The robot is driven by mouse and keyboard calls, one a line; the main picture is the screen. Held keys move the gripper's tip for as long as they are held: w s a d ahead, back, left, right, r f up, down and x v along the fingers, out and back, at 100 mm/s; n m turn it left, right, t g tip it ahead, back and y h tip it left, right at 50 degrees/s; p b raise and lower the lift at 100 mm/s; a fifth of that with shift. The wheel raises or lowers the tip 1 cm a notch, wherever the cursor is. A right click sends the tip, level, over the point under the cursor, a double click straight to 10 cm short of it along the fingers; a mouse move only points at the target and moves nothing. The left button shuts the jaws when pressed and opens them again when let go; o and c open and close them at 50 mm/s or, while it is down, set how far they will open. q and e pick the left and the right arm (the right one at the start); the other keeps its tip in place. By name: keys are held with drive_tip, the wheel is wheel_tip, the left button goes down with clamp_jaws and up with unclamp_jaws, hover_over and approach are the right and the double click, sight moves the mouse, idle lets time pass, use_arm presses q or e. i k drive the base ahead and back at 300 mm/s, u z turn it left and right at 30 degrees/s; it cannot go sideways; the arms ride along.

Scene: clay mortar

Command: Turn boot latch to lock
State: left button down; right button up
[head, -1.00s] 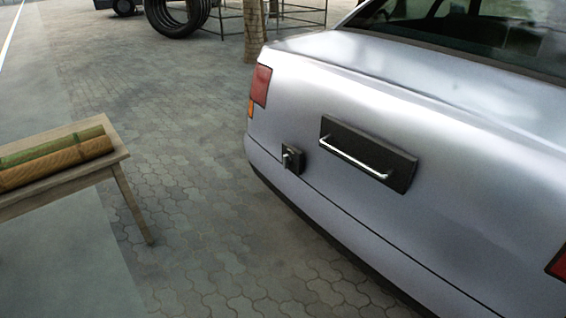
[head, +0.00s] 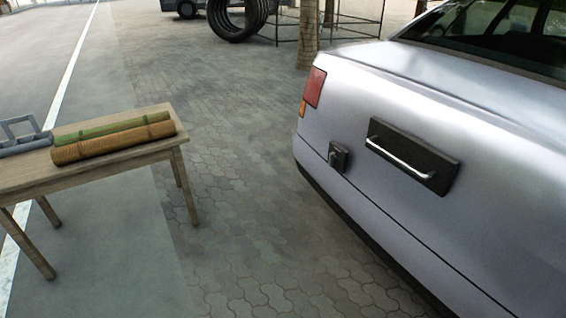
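A silver car (head: 470,120) stands at the right of the head view with its rear towards me. The boot latch (head: 338,157) is a small dark square plate with a knob or lever on it, low on the left of the car's rear. Its exact turn angle is too small to tell. Right of it is a dark plate with a bright metal bar handle (head: 404,158). The boot lid looks closed. Neither of my grippers is in the view.
A wooden table (head: 95,172) at the left carries a green roll, a brown roll (head: 115,142) and a grey frame-like object (head: 22,137). Paved ground (head: 235,215) between table and car is clear. A tree trunk (head: 308,35) and black tyres (head: 236,18) stand farther back.

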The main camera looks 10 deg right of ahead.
sight(331, 154)
drive_tip(key=u, duration=1.2)
drive_tip(key=i, duration=2.35)
drive_tip(key=z, duration=1.6)
drive_tip(key=i, duration=0.85)
drive_tip(key=z, duration=0.8)
